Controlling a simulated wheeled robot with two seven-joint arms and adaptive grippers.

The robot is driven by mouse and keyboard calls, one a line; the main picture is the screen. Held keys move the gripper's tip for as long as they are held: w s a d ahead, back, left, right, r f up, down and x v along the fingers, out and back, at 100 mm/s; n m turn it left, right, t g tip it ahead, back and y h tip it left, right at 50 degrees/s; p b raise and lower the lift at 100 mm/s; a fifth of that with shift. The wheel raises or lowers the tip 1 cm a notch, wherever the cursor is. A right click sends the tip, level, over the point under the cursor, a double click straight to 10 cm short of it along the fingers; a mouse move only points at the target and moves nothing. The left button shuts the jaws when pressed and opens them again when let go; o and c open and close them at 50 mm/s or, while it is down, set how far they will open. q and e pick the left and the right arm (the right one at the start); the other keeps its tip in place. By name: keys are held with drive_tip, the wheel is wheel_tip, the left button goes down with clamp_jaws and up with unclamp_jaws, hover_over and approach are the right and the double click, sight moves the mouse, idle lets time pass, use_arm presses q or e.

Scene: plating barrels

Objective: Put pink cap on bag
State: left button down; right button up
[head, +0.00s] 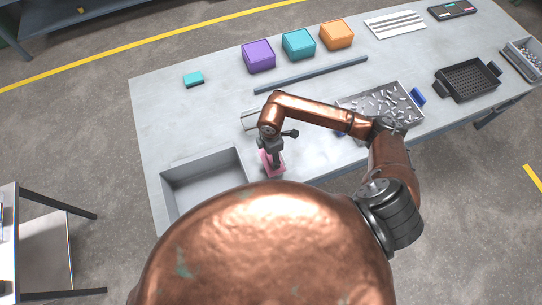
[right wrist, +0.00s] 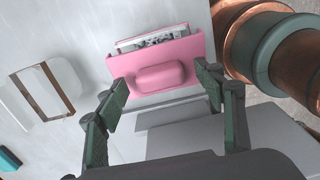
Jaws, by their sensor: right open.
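A pink cap-like piece (head: 267,167) lies near the bench's front edge, right of the grey bin. In the right wrist view the pink piece (right wrist: 190,48) has a raised rounded block on its face. A pale frame with speckled grey contents shows along its far edge; I cannot tell what it is. My right gripper (head: 275,164) is over the pink piece. Its open fingers (right wrist: 162,82) stand on either side of the raised block, with gaps. A pale housing with a brown-edged opening (right wrist: 40,92) lies to the left; I cannot tell whether it is the bag. My left gripper is out of view.
A grey bin (head: 202,161) stands at the bench's left front. A long grey bar (head: 312,75) lies behind my arm. Purple (head: 258,57), teal (head: 299,45) and orange (head: 337,35) boxes line the back. A parts tray (head: 408,92) and black basket (head: 468,82) stand right.

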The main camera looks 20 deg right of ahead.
wheel_tip(320, 180, up, 11)
drive_tip(key=shift+f, duration=0.2)
idle(0.3)
